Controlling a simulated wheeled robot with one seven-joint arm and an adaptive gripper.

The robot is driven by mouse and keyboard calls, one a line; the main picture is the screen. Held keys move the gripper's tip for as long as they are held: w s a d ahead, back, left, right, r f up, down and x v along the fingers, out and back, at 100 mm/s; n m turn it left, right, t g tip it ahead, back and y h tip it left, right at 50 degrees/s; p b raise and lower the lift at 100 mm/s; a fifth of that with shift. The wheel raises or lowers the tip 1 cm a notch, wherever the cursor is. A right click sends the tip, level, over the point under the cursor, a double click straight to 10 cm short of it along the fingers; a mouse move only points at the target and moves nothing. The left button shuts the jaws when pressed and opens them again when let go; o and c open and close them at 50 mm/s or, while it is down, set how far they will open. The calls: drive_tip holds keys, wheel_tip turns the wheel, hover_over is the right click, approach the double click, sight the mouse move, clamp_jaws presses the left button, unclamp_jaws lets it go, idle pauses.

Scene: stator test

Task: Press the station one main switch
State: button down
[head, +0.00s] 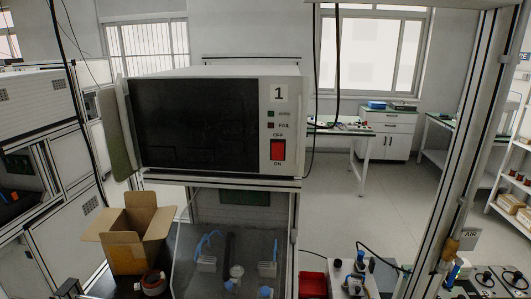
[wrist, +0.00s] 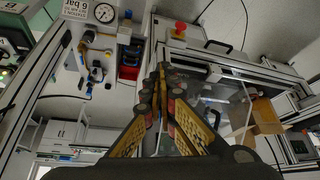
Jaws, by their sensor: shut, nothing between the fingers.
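The station one tester (head: 195,122) is a white box with a black front and a "1" label, standing on a frame in the middle of the head view. Its main switch (head: 278,150) is a red rocker on the right panel, with OFF printed above and ON below. Two small lamps, green and red, sit above the switch. My gripper (wrist: 163,73) shows only in the wrist view, with its fingers together and empty. It points at the station's lower frame and side equipment. The switch is not visible in the wrist view, and my gripper is outside the head view.
A clear-covered fixture (head: 230,262) lies below the tester. An open cardboard box (head: 125,253) and a coil-like ring (head: 153,283) are at left. An aluminium post (head: 455,150) rises at right. The wrist view shows a pressure gauge (wrist: 105,13) and a red knob (wrist: 180,27).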

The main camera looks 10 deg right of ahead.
sight(278, 149)
drive_tip(key=w+a+r+n+t+p, duration=0.3)
drive_tip(key=w+r+p, duration=0.2)
drive_tip(key=w, duration=0.3)
drive_tip(key=w+a+r+n+t+y+p, duration=0.1)
drive_tip(key=w+a+r+n+t+p, duration=0.2)
drive_tip(key=w, duration=0.6)
drive_tip(key=w+a+r+n+t+p, duration=0.2)
drive_tip(key=w+r+n+p, duration=0.1)
drive_tip(key=w+r+p, duration=0.4)
drive_tip(key=w+d+r+n+t+h+p, duration=0.4)
drive_tip(key=r+n+h+p, duration=0.1)
drive_tip(key=r+h+p, duration=0.1)
drive_tip(key=shift+r+t+h+p, duration=0.2)
drive_tip(key=shift+t+h+p, duration=0.25)
drive_tip(key=shift+p, duration=0.8)
drive_tip(key=shift+w, duration=0.1)
drive_tip(key=p+x, duration=0.1)
drive_tip(key=x, duration=1.2)
drive_tip(key=shift+w+d, duration=0.15)
drive_tip(key=shift+w, duration=0.2)
